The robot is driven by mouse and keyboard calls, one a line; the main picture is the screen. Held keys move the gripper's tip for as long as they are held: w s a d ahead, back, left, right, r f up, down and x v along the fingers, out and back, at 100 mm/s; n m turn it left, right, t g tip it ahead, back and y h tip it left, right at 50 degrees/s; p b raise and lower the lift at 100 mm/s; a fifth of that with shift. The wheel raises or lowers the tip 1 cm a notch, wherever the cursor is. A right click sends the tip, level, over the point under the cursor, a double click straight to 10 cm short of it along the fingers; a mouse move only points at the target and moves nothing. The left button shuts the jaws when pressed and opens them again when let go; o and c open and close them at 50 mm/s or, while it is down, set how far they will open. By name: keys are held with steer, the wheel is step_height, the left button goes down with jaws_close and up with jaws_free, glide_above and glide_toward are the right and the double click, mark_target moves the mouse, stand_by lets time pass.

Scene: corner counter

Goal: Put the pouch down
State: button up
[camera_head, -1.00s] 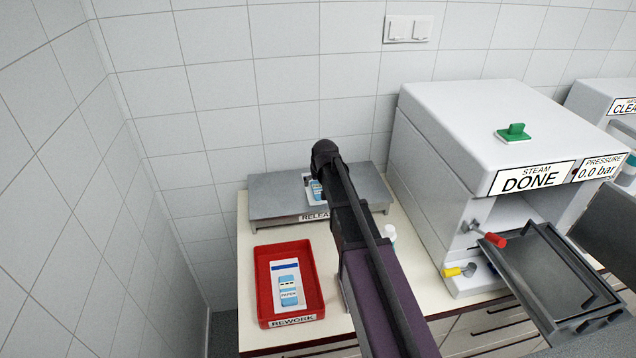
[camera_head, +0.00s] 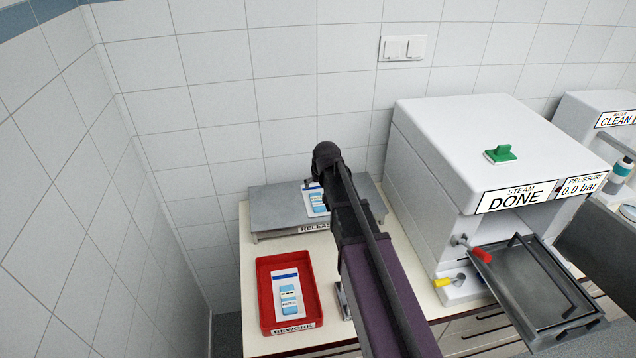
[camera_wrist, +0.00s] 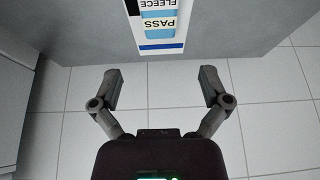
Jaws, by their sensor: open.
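A white and blue pouch (camera_head: 318,203) lies on the grey release shelf (camera_head: 275,218), partly hidden behind my arm in the head view. In the wrist view the pouch (camera_wrist: 158,30) lies at the top of the picture on the grey surface, its label reading FLEECE and PASS. My gripper (camera_wrist: 162,88) is open and empty, its two fingers spread below the pouch's near edge in the picture and apart from it. In the head view my fingertips are hidden behind the dark end of my arm.
A red REWORK tray (camera_head: 264,296) in front of the shelf holds another pouch (camera_head: 289,294). To the right stands a white steam unit (camera_head: 455,140) reading DONE and 0.0 bar, with a grey metal tray (camera_head: 520,283) jutting out at its front. Tiled wall is behind.

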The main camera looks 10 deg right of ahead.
steer(key=shift+p+v, duration=1.15)
steer(key=shift+v, duration=0.45)
steer(key=s+f+g, duration=0.1)
steer(key=s+g, duration=0.4)
steer(key=s, duration=1.9)
steer(key=shift+s+a+f, duration=0.2)
steer(key=shift+s+f, duration=0.05)
steer(key=shift+f, duration=0.1)
steer(key=shift+f+b, duration=1.9)
